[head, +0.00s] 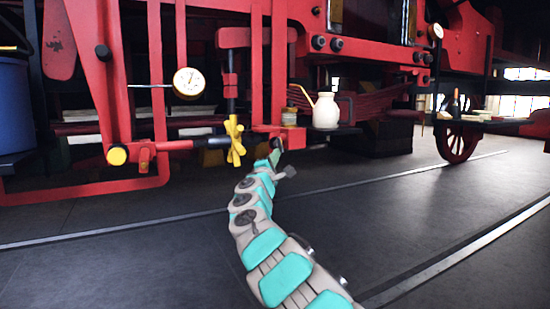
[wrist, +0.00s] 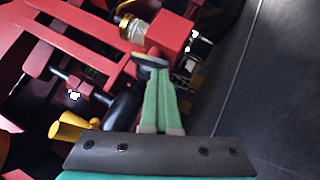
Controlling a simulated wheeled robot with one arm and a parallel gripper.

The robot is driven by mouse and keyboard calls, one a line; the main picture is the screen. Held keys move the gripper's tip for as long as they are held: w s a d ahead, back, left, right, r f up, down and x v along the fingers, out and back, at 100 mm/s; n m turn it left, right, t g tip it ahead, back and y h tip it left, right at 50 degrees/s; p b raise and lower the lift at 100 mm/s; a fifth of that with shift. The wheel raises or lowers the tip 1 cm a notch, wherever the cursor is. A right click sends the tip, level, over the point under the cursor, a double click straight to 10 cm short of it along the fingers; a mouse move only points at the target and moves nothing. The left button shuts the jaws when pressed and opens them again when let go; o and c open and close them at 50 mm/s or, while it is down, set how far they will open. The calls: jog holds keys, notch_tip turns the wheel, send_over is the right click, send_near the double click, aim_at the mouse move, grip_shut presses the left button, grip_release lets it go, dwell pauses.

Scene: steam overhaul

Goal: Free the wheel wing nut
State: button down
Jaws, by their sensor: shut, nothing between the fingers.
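The yellow wing nut (head: 234,140) shows in the head view on the red frame, at the foot of a dark vertical rod. In the wrist view, yellow lobes that look like the same nut (wrist: 72,128) show at the lower left, partly cut off by my gripper's dark body. My gripper (head: 276,154) is right of the nut and apart from it. In the wrist view its green fingers (wrist: 158,82) lie together with nothing between them. Their tips are close to a dark round end below a red block; whether they touch it I cannot tell.
The red block (head: 291,137) sticks out above my gripper. A gauge (head: 187,82) hangs at upper left. The dark floor (head: 440,195) is clear at right.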

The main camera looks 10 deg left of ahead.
jog(key=shift+d, duration=0.25)
dwell(0.3)
